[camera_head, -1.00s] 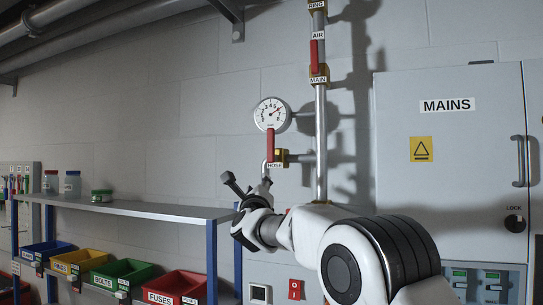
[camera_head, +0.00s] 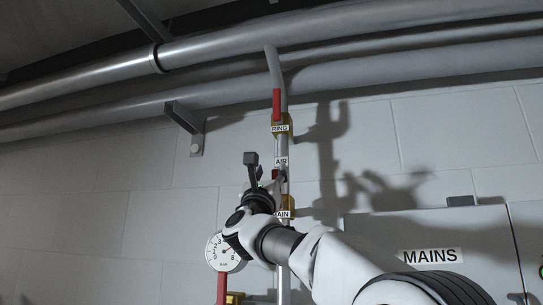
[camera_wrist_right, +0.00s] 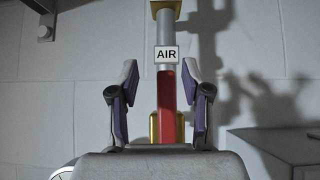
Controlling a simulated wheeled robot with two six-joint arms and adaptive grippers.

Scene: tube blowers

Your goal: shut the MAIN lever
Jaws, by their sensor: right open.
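The MAIN lever (camera_wrist_right: 170,105) is a red handle standing upright along the vertical pipe, below the AIR label, in the right wrist view. It rises from a brass valve body (camera_wrist_right: 154,127). In the head view my gripper mostly hides the lever, and the MAIN label (camera_head: 283,214) shows beside my wrist. My right gripper (camera_head: 266,170) is open, in front of the pipe. In the right wrist view its fingers (camera_wrist_right: 159,85) stand on either side of the lever, with a visible gap on both sides. I cannot tell how deep the lever sits between them. My left gripper is out of view.
The red RING lever (camera_head: 277,105) stands upright higher on the same pipe. A round gauge (camera_head: 226,252) and another red lever (camera_head: 222,289) are below left. The grey MAINS cabinet (camera_head: 380,235) is to the right. Large pipes (camera_head: 90,90) run overhead.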

